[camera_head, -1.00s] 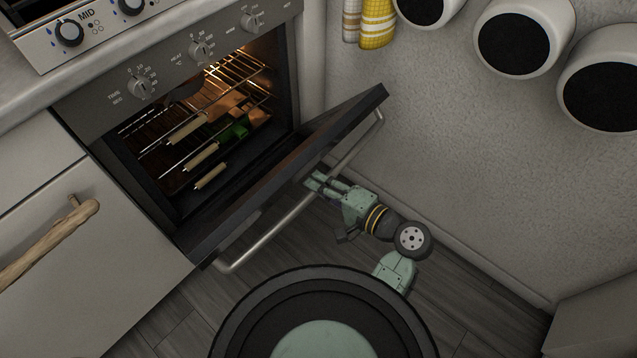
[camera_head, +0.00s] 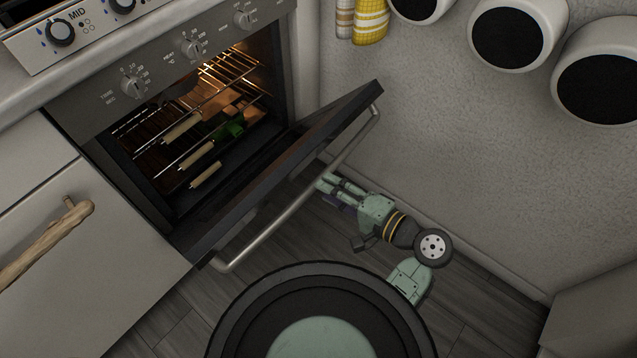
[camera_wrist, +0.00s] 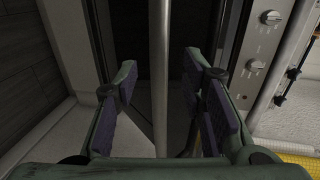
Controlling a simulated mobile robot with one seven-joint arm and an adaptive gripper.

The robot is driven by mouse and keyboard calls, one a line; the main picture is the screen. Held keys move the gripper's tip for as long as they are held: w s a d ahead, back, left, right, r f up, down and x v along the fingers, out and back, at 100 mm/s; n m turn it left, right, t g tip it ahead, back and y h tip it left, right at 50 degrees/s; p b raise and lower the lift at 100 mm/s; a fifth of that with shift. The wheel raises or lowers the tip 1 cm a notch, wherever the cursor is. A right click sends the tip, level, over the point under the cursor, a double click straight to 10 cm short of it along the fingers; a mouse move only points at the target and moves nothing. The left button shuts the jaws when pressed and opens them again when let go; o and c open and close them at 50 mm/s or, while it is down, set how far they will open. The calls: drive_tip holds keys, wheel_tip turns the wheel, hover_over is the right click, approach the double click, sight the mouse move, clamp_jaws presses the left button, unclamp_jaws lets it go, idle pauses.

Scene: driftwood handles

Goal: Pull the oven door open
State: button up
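The oven (camera_head: 187,48) stands at the left in the head view, its cavity lit and in view. Its dark door (camera_head: 290,160) is hinged at the bottom and stands partly open, tilted outward. A metal bar handle (camera_head: 262,239) runs along the door's outer face. My gripper (camera_head: 326,186) is at the handle's outer side, near its right part; its fingertips are partly hidden by the door and handle. In the wrist view, my gripper (camera_wrist: 155,98) is open, with purple pads apart on both sides of the handle (camera_wrist: 159,75). Neither pad visibly touches it.
Racks with wooden-handled pieces and a green item (camera_head: 231,127) sit inside the oven. A cabinet with a driftwood handle (camera_head: 45,245) is at left. The wall (camera_head: 450,130) is close on the right. Bare floor (camera_head: 300,250) lies below the door.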

drive_tip(key=v, duration=0.7)
